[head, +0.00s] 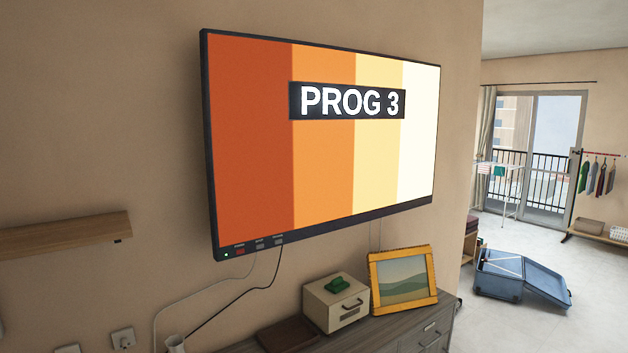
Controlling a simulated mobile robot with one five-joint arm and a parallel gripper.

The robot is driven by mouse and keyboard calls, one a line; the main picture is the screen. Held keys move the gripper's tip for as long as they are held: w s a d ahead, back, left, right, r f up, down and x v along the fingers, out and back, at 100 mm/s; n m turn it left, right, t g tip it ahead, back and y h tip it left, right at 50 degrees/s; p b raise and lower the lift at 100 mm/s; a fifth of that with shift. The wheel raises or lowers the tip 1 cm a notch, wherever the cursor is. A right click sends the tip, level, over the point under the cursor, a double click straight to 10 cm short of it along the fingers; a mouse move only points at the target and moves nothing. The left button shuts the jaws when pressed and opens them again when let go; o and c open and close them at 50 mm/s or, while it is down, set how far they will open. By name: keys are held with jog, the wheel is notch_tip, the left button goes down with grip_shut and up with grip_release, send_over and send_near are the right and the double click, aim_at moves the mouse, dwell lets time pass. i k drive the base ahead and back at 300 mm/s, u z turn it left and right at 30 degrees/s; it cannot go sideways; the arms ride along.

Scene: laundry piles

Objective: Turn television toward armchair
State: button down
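The television (325,150) hangs on the beige wall in the middle of the head view. Its screen is lit with orange to cream stripes and the words "PROG 3". Its left edge appears nearer to me than its right edge. A small green light and several buttons sit along its lower left edge. Cables hang below it. How it is fixed to the wall is hidden behind it. The armchair is not in view. My gripper is not in view.
A grey dresser (432,328) stands below, with a cream box (335,300), a picture frame (402,280) and a dark flat item. A wooden shelf (65,235) juts from the wall at left. At right, an open blue suitcase (500,275) lies on the pale floor (590,322).

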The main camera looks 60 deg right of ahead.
aim_at(301, 143)
jog(key=z, duration=3.25)
jog(key=k, duration=0.95)
jog(key=u, duration=1)
jog(key=i, duration=1)
jog(key=u, duration=0.1)
